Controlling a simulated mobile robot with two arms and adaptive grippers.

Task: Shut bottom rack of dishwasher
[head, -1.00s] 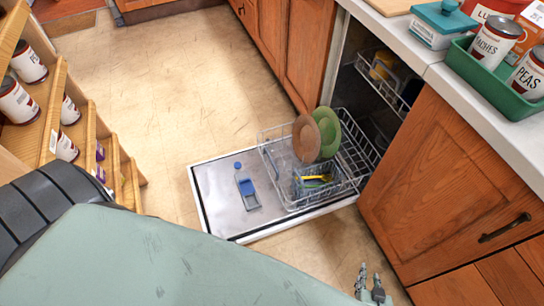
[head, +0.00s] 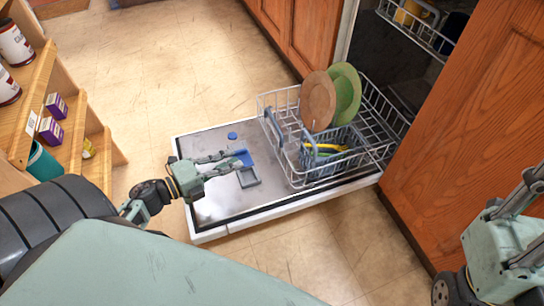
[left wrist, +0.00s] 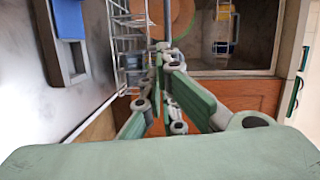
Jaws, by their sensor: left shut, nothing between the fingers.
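The bottom rack (head: 372,105) of the dishwasher is pulled out over the lowered door (head: 215,205). It holds a brown plate (head: 318,102), a green plate (head: 347,90) and a blue-grey cutlery basket (head: 325,165) with yellow and green items. My left gripper (head: 242,158) is shut and empty above the door, left of the rack and apart from it in the head view. In the left wrist view, its fingers (left wrist: 162,60) meet in front of the rack's wires (left wrist: 130,45). My right gripper (head: 528,225) is at the right edge, partly cut off; its fingertips are hidden.
The upper rack (head: 420,35) sits inside the dishwasher with a yellow mug. A wooden cabinet (head: 450,150) stands right of the opening. A wooden shelf (head: 75,125) with cans and boxes stands at left. The floor (head: 170,70) behind the door is clear.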

